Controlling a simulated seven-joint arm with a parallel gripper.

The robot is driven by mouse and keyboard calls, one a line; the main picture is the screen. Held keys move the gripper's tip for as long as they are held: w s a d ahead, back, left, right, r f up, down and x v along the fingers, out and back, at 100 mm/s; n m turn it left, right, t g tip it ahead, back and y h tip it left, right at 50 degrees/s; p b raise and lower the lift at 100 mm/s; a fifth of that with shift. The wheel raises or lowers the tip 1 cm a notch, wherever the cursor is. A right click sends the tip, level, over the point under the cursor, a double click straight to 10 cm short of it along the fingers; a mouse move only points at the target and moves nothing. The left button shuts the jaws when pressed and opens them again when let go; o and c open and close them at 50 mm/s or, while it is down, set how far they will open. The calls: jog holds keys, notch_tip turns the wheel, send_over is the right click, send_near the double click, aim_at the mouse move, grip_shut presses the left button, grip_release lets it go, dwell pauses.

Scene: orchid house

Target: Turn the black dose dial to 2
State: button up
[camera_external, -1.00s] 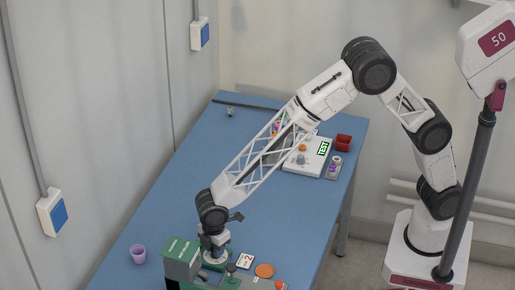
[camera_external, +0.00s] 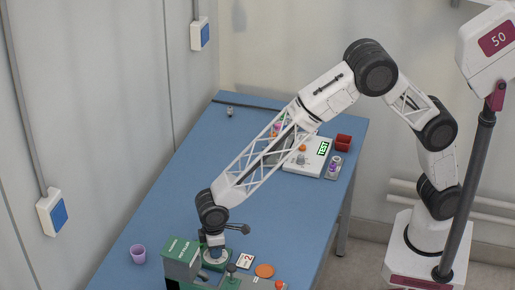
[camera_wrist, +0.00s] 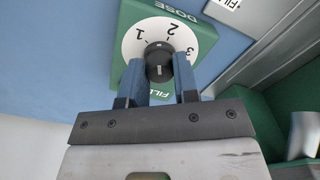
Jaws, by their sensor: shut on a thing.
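The black dose dial (camera_wrist: 158,60) sits at the middle of a white scale disc (camera_wrist: 135,45) marked 1, 2 and 3, on a green DOSE panel (camera_wrist: 124,15). In the wrist view, my gripper (camera_wrist: 161,82) has its two blue fingers on either side of the dial and is shut on it. A pale mark shows on the dial, but I cannot tell surely which number it points to. In the external view, my gripper (camera_external: 214,250) reaches down at the green filler machine (camera_external: 181,262), and the arm's end hides the dial. A white card reading 2 (camera_external: 245,261) lies beside it.
An orange disc (camera_external: 264,271) lies right of the card. A purple cup (camera_external: 138,253) stands left of the machine. A white device with a TEST screen (camera_external: 305,165) and a red bin (camera_external: 343,142) stand at the far right. The blue table's middle (camera_external: 180,185) is clear.

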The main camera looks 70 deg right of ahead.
jog(key=m, duration=0.4)
jog(key=shift+m, duration=0.4)
jog(key=o, duration=0.9)
jog(key=shift+r, duration=0.15)
jog(key=shift+r, duration=3.75)
